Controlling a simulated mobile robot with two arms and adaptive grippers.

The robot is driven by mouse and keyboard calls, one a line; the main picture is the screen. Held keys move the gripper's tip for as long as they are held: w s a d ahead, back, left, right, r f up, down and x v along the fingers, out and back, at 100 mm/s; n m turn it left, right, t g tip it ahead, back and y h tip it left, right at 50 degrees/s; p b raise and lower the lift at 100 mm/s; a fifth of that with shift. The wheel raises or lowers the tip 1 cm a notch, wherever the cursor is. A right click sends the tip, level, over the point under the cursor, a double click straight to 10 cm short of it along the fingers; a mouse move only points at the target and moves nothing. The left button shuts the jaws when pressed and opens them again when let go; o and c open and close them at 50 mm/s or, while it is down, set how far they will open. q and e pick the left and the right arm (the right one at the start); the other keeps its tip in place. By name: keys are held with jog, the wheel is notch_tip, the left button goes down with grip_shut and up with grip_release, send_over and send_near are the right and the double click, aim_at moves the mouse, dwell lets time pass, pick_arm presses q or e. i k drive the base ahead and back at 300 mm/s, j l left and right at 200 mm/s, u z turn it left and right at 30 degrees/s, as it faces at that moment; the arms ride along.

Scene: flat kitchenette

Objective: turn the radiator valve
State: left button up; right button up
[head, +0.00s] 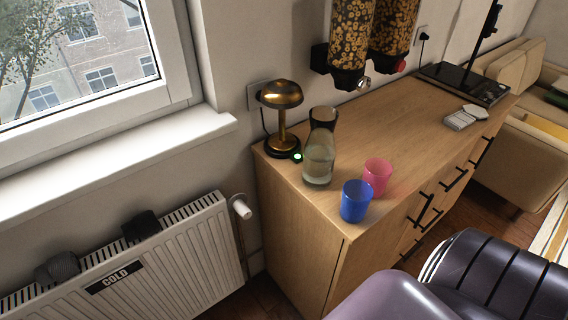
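The radiator valve (242,208) is a white cylindrical knob at the upper right corner of the white radiator (205,255), low on the wall under the window. It sits on a thin pipe that runs down beside the radiator. The knob stands in the gap between the radiator and the wooden cabinet. Its setting marks are too small to read. A dark label reading "COLD" (115,277) is on the radiator's front. Neither of my grippers is in view.
A black cloth item (141,226) and a grey one (58,268) lie on the radiator top. The wooden cabinet (295,225) stands right of the valve. It bears a brass lamp (281,96), a glass carafe (319,160), a blue cup (356,202) and a pink cup (377,177).

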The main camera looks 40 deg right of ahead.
aim_at(240, 207)
jog(key=z, duration=0.85)
jog(key=k+l+u, duration=0.2)
jog(key=u, duration=0.2)
jog(key=k+l+u, duration=0.15)
jog(key=k+u, duration=0.2)
jog(key=i, duration=0.1)
